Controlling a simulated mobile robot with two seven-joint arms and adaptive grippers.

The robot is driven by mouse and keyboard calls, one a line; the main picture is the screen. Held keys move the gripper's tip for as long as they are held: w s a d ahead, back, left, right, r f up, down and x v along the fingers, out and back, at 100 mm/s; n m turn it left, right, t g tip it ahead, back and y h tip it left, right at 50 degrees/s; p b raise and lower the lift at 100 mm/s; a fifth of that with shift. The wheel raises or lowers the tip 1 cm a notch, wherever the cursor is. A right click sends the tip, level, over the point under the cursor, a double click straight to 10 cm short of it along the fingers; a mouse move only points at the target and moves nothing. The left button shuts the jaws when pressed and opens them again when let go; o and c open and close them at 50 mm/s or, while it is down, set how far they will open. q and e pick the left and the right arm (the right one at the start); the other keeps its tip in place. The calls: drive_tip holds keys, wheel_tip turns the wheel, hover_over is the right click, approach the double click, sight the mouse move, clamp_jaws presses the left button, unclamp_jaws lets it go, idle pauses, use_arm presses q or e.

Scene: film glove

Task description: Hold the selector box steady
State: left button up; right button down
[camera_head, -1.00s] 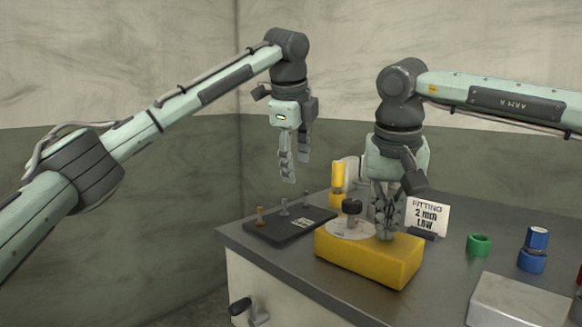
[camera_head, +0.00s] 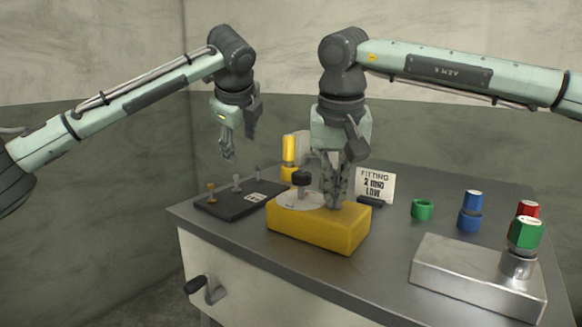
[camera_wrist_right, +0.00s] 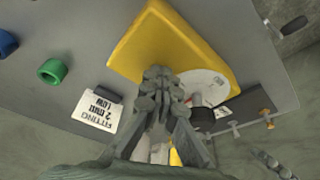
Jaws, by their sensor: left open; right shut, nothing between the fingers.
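The selector box is a yellow block (camera_head: 318,232) on the grey table, with a pale dial disc (camera_head: 297,200) and a black knob (camera_head: 302,178) on top. My right gripper (camera_head: 333,204) is shut and empty, pointing down with its fingertips at the box's top beside the dial. Whether they touch it I cannot tell. In the right wrist view the shut fingers (camera_wrist_right: 156,78) overlap the yellow box (camera_wrist_right: 165,40), partly hiding the box and dial. My left gripper (camera_head: 229,156) is open and empty in the air, left of the box and above the table.
A black panel with small pegs (camera_head: 236,203) lies left of the box. A yellow cylinder (camera_head: 290,150) and a lettered card (camera_head: 375,187) stand behind. A green ring (camera_head: 422,210), blue piece (camera_head: 470,212) and metal block (camera_head: 470,275) are at right. A crank (camera_head: 197,286) sticks out in front.

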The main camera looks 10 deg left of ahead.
drive_tip(key=shift+w+r, duration=0.1)
drive_tip(key=shift+r, duration=2.25)
drive_tip(key=shift+r, duration=0.1)
drive_tip(key=shift+r, duration=1.4)
drive_tip(key=shift+r, duration=1.25)
drive_tip(key=shift+r, duration=0.1)
